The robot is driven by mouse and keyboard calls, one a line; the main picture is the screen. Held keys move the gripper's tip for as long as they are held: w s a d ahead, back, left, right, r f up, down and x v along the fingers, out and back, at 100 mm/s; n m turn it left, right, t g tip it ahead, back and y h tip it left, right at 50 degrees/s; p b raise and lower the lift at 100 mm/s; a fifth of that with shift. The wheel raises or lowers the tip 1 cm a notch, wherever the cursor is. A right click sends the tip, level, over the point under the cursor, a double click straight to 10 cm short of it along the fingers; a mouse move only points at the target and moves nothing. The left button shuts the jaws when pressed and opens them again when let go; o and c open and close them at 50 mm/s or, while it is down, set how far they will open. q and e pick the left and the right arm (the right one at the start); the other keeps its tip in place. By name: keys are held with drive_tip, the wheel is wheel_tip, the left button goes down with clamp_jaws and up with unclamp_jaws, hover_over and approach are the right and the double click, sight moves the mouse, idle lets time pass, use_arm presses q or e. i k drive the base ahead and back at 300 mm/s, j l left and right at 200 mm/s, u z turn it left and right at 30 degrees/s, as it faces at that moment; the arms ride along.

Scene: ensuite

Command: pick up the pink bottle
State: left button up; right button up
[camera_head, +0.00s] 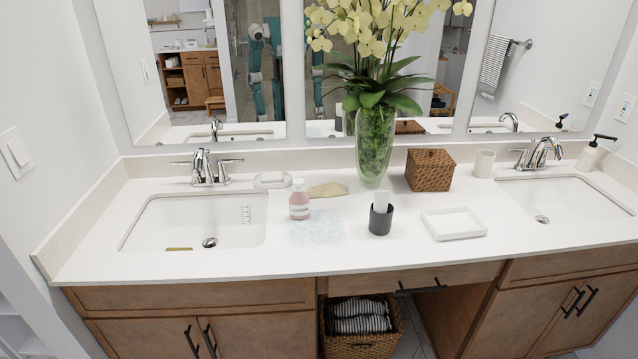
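The pink bottle (299,204) stands upright on the white countertop (330,257), just right of the left sink. It has a pale cap and a light label with dark lettering. Nothing covers it in this view. Neither of my grippers shows directly in the head view. Teal and dark robot parts appear in the mirror, but no gripper state can be read there.
A soap dish (272,180) and a yellowish cloth-like item (328,190) lie behind the bottle. A dark cup (381,219), glass flower vase (372,150), wicker box (430,170) and white tray (454,223) stand to the right.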

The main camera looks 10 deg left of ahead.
sight(299, 201)
drive_tip(key=i+l, duration=0.9)
